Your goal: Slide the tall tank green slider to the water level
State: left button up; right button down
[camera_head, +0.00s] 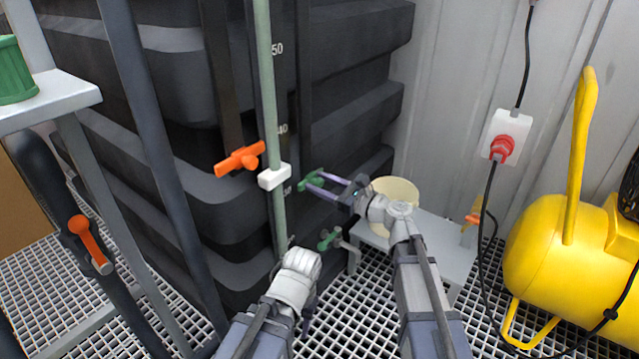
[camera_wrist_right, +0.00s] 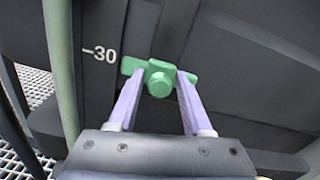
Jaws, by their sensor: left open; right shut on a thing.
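The tall dark ribbed tank (camera_head: 345,45) has a pale green vertical tube (camera_head: 265,85) beside a scale reading 50, 40 and 30. The green slider (camera_head: 308,181) sits on a dark vertical rail right of the scale, near the 30 mark; it also shows in the right wrist view (camera_wrist_right: 158,82). My right gripper (camera_head: 318,187) is shut on the green slider, its purple fingers on either side of its knob (camera_wrist_right: 157,88). My left gripper (camera_head: 306,322) is low in front of the tank, apart from the slider, mostly hidden by its wrist. I cannot make out the water level.
A white block (camera_head: 274,178) is on the tube, and an orange handle (camera_head: 240,158) is to its left. A green-handled valve (camera_head: 329,239) is below the slider. A cream bucket (camera_head: 397,192) stands on a grey stand behind my right arm. A yellow compressor (camera_head: 560,255) is at right.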

dwell(0.4)
notch_tip(320, 180, up, 51)
jog(key=p, duration=5.1)
jog(key=shift+r, duration=0.2)
jog(key=shift+w, duration=0.1)
jog(key=c, duration=0.6)
grip_release()
jog(key=v, duration=0.8)
jog(key=shift+a, duration=0.1)
